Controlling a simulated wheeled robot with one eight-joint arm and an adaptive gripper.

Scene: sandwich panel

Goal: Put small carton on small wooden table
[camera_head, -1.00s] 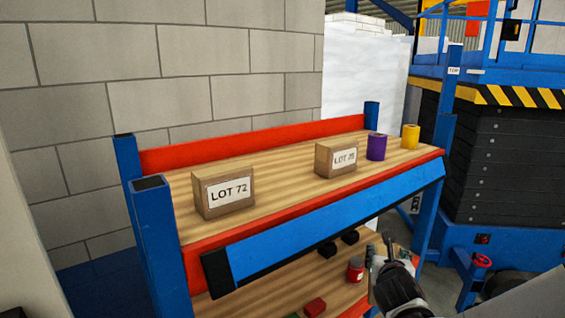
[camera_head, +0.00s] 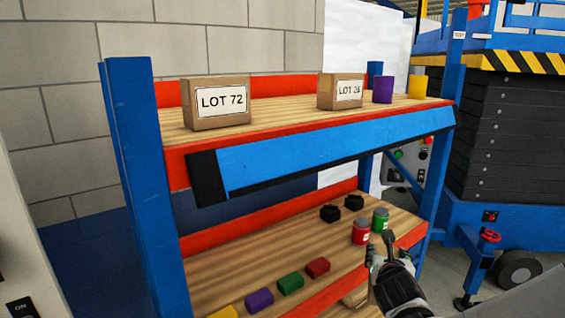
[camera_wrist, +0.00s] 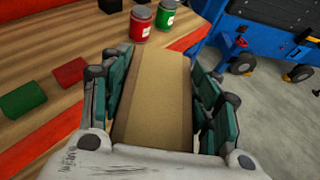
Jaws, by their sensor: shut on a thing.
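A small brown carton (camera_wrist: 153,100) sits between the fingers of my gripper (camera_wrist: 155,85) in the wrist view. My gripper is shut on it, with green finger pads along both sides. In the head view my gripper (camera_head: 376,262) is at the lower right, in front of the lower shelf's front edge. The carton is mostly hidden there behind my gripper and wrist. I cannot make out a small wooden table in either view.
A blue and orange rack has a wooden upper shelf (camera_head: 290,117) with two labelled boxes and a lower shelf (camera_head: 270,240) with cans and coloured blocks. A red can (camera_head: 361,232) and a green can (camera_head: 380,220) stand close to my gripper. Grey floor lies right.

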